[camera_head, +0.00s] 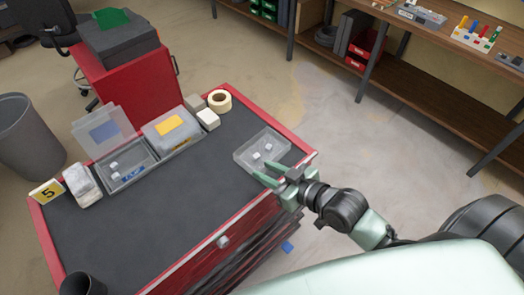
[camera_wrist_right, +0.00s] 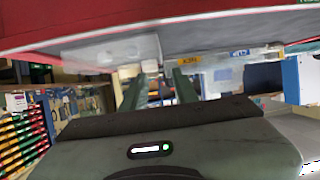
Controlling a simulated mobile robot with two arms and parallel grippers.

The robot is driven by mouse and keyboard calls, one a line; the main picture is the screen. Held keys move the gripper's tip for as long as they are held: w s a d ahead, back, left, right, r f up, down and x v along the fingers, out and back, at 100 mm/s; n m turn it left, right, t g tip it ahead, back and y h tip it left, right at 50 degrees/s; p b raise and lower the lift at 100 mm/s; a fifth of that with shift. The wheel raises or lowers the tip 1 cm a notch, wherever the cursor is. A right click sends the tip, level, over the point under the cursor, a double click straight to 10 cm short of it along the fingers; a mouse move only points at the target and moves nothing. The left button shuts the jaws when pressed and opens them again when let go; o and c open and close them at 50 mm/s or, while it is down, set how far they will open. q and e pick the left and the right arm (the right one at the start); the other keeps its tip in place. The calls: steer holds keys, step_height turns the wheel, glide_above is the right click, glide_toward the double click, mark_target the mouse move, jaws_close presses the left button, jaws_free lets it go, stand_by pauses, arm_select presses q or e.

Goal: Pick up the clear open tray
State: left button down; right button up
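The clear open tray (camera_head: 247,158) sits at the right side of the dark cart top, near the red front-right edge, with a few small white pieces (camera_head: 268,147) in it. My right gripper (camera_head: 284,165) is at the tray's near right side, its two green fingers apart. One finger reaches along the tray's near edge; whether it touches cannot be told. In the right wrist view the fingers (camera_wrist_right: 159,78) are also apart, with a pale clear shape, seemingly the tray (camera_wrist_right: 105,50), beyond them. My left gripper is not in view.
The cart's middle is clear.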

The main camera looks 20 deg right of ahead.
mark_target(246, 164)
steer(key=x, duration=0.4)
steer(key=shift+w+f+p, duration=0.15)
steer(key=shift+p, duration=0.25)
steer(key=shift+f+p+x, duration=0.15)
steer(key=shift+p+x, duration=0.25)
steer(key=shift+x, duration=0.9)
steer(key=shift+f+p+x, duration=0.15)
steer(key=shift+p+x, duration=0.2)
steer(key=shift+x, duration=1)
steer(key=shift+s, duration=0.3)
jaws_close()
